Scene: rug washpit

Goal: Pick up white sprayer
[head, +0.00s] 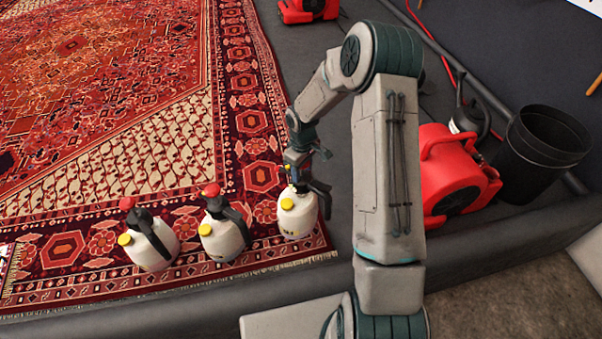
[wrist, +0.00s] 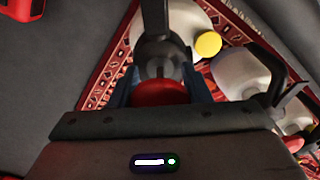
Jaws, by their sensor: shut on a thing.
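Three white sprayers with yellow caps stand in a row along the rug's near edge in the head view. My gripper (head: 297,160) is at the top of the rightmost white sprayer (head: 297,215), with its jaws shut on that sprayer's head. In the wrist view the sprayer's red knob (wrist: 158,92) and dark handle sit between the jaws, and its white body shows beyond. The middle sprayer (head: 222,238) and the left sprayer (head: 150,248) have red knobs and black handles. I cannot tell whether the held sprayer's base touches the rug.
The patterned red rug (head: 115,100) fills the left. A red blower (head: 455,175), a black bucket (head: 545,145) and another dark-topped sprayer (head: 467,118) stand at right. Another red blower (head: 308,8) is at the back. A dark raised edge (head: 170,305) runs in front.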

